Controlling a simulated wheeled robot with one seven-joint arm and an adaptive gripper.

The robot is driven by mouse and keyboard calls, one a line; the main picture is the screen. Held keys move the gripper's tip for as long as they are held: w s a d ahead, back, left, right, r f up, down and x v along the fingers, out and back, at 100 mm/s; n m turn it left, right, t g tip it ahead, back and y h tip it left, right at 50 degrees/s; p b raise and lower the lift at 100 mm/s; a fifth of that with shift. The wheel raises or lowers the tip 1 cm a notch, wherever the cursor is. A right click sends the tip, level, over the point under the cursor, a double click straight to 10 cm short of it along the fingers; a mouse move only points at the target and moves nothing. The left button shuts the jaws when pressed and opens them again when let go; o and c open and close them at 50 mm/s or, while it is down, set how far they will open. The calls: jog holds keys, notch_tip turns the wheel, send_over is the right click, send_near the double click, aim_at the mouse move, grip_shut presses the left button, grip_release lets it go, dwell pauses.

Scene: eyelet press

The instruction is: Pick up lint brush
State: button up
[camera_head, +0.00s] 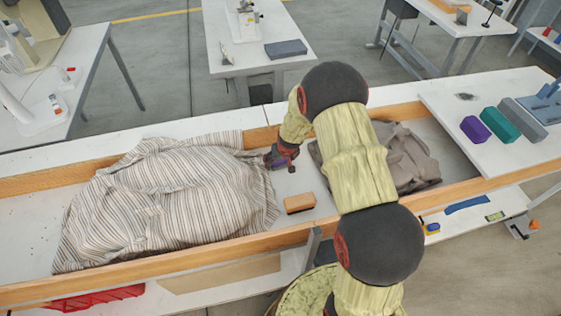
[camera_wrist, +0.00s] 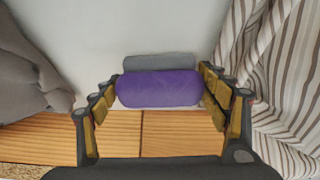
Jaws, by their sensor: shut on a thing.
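The lint brush appears to be the purple rounded block (camera_wrist: 158,88) with a grey strip along its far side in the wrist view. It lies crosswise between the two fingers of my gripper (camera_wrist: 160,95), which press on its ends. In the head view my gripper (camera_head: 281,160) is near the far rail of the trough, with a bit of the purple lint brush (camera_head: 279,162) showing at its fingers. The gap between brush and white surface is hard to judge.
A striped cloth (camera_head: 165,195) is left of my gripper and a grey-brown cloth (camera_head: 412,160) right. An orange-brown block (camera_head: 299,203) lies on the trough floor between them. Wooden rails (camera_head: 200,254) edge the trough. Purple (camera_head: 474,129), teal and grey blocks stand on the right tabletop.

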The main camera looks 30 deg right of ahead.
jog(key=shift+r+p, duration=0.35)
jog(key=shift+r, duration=0.2)
notch_tip(320, 180, up, 2)
jog(key=shift+r+p, duration=0.25)
jog(key=shift+p, duration=0.4)
jog(key=s+a+r+p, duration=0.4)
jog(key=s+r, duration=0.5)
jog(key=s, duration=0.4)
jog(key=shift+a+r, duration=0.2)
jog(key=shift+a, duration=0.5)
